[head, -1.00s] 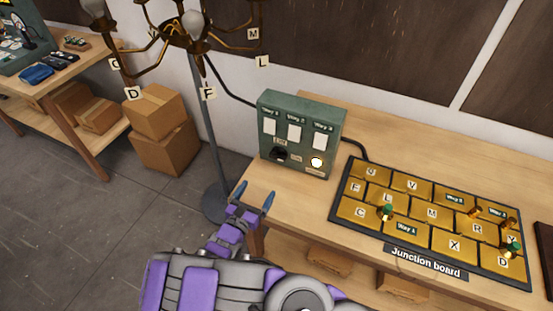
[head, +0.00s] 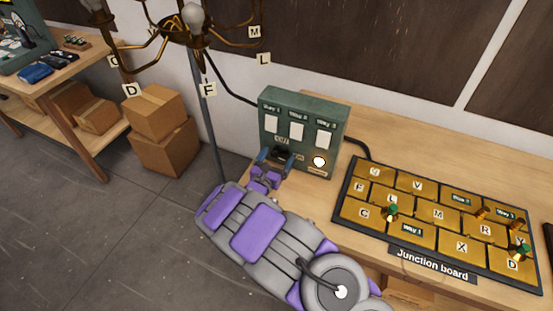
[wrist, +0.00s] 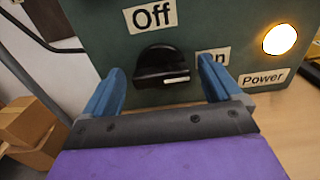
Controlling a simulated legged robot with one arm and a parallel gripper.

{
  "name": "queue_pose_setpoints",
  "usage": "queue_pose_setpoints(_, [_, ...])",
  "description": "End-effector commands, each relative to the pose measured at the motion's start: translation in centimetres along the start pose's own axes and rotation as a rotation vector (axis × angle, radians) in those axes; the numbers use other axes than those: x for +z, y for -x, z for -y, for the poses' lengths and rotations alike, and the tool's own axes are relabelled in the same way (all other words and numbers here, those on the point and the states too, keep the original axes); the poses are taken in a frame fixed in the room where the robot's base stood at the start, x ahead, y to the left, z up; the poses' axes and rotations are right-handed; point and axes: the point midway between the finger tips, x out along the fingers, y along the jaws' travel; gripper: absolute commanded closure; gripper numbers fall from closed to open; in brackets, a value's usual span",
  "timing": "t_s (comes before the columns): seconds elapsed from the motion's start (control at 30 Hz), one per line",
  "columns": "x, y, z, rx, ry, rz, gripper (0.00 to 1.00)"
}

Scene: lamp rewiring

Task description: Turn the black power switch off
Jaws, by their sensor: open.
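The black power switch (wrist: 162,66) is a rotary knob on the front of the green control box (head: 329,118). Its white pointer line points right, toward the partly covered "On" label (wrist: 213,57). The "Off" label (wrist: 150,15) is above the knob. The lamp beside the "Power" label is lit (wrist: 280,40). My gripper (head: 273,155) is open in front of the box, and in the wrist view its blue fingertips (wrist: 160,82) stand on either side of the knob. I cannot tell whether they touch it.
The junction board (head: 348,222) lies on the wooden table right of the box. A chandelier-like lamp (head: 190,30) with letter tags stands to the left. Cardboard boxes (head: 162,143) are on the floor at left. A black cable (head: 357,148) runs behind the box.

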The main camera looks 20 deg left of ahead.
Motion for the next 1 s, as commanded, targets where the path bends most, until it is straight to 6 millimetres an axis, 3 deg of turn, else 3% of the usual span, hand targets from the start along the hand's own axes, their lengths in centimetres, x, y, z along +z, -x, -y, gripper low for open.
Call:
queue_pose_setpoints(0.23, [0.03, -0.07, 0.04, 0.000, -0.001, 0.000, 0.08])
queue_pose_setpoints(0.8, [0.04, -0.06, 0.04, 0.000, -0.001, 0.000, 0.63])
queue_pose_setpoints(1.0, [0.06, -0.07, 0.03, 0.000, 0.008, 0.000, 0.65])
